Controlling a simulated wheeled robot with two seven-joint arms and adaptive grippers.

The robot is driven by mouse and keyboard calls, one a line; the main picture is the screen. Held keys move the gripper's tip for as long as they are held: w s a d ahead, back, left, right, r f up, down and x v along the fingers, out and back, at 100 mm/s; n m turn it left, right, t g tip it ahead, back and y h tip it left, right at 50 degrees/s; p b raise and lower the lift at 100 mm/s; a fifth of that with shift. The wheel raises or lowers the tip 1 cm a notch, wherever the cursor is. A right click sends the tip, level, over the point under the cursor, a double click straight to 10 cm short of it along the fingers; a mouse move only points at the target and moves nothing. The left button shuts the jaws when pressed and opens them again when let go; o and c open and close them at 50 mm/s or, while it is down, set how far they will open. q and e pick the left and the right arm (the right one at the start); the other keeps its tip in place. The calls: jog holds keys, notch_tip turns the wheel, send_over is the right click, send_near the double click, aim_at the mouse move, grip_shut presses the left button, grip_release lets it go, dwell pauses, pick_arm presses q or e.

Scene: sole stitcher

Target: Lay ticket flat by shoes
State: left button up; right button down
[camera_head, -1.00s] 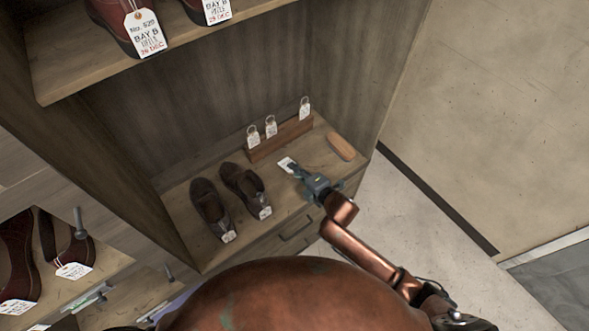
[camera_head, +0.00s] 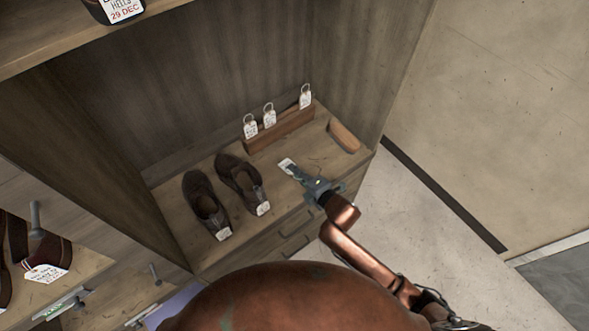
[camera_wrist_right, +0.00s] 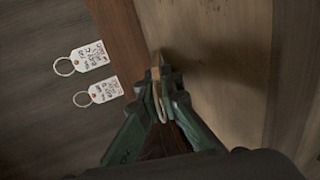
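A pair of dark brown shoes (camera_head: 206,205) stands on the lower wooden shelf, each with a white tag at its near end. A small white ticket (camera_head: 287,165) is to the right of the shoes. My right gripper (camera_head: 303,178) is at the ticket's near end, its fingers closed on it. In the right wrist view the fingertips (camera_wrist_right: 157,78) pinch a thin pale edge, with a ring loop (camera_wrist_right: 161,108) between the fingers. I cannot tell whether the ticket touches the shelf. My left gripper is out of view.
A wooden rack (camera_head: 290,132) with three ringed tags stands behind the ticket. A tan wooden block (camera_head: 344,137) lies to its right. The shelf (camera_head: 285,203) is bare between the shoes and my gripper. Drawers are below, and a cabinet wall rises behind.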

jog(key=shift+r, duration=0.1)
jog(key=c, duration=2.1)
grip_release()
jog(key=v, duration=1.2)
